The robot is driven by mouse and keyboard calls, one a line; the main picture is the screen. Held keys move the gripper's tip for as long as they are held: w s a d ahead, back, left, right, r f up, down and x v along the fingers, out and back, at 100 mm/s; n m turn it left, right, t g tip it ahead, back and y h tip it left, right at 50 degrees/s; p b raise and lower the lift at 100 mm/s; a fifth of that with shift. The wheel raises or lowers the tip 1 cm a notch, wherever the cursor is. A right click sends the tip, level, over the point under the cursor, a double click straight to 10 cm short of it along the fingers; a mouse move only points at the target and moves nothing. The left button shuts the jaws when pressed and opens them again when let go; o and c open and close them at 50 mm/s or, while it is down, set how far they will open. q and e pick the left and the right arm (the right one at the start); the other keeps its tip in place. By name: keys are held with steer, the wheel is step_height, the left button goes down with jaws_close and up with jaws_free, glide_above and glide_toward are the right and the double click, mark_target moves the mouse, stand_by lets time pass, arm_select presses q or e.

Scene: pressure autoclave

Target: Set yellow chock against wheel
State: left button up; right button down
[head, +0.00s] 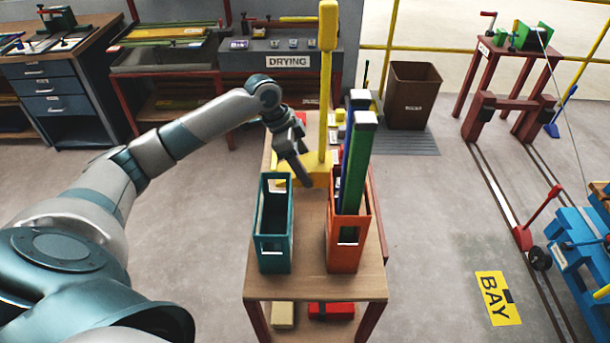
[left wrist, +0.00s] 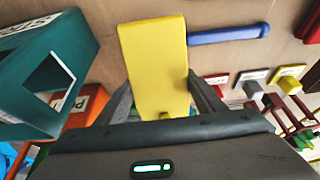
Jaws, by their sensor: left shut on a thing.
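The yellow chock (head: 290,178) shows in the head view on the table, behind the teal rack and partly hidden by my left gripper. A tall yellow post (head: 327,95) rises beside it; whether they are joined I cannot tell. My left gripper (head: 304,178) points down at the yellow body. In the left wrist view a yellow block (left wrist: 155,65) fills the space between the fingers of my left gripper (left wrist: 156,98), which is shut on it. A dark wheel (head: 539,258) shows by the blue cart at the right, far from the gripper. My right gripper is not in view.
The teal rack (head: 261,240) and the orange rack (head: 345,262), holding tall blue and green bars (head: 356,160), stand on the wooden table (head: 310,287). The blue cart (head: 575,255) stands by floor rails at the right. A brown bin (head: 412,95) stands behind. Floor between is clear.

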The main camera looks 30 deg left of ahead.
arm_select(q)
steer(key=shift+f+p, duration=0.5)
steer(key=shift+f, duration=0.1)
steer(key=shift+f+p, duration=0.45)
steer(key=shift+f, duration=0.85)
steer(key=o, duration=1.8)
steer(key=shift+f, duration=0.15)
steer(key=shift+o, duration=0.2)
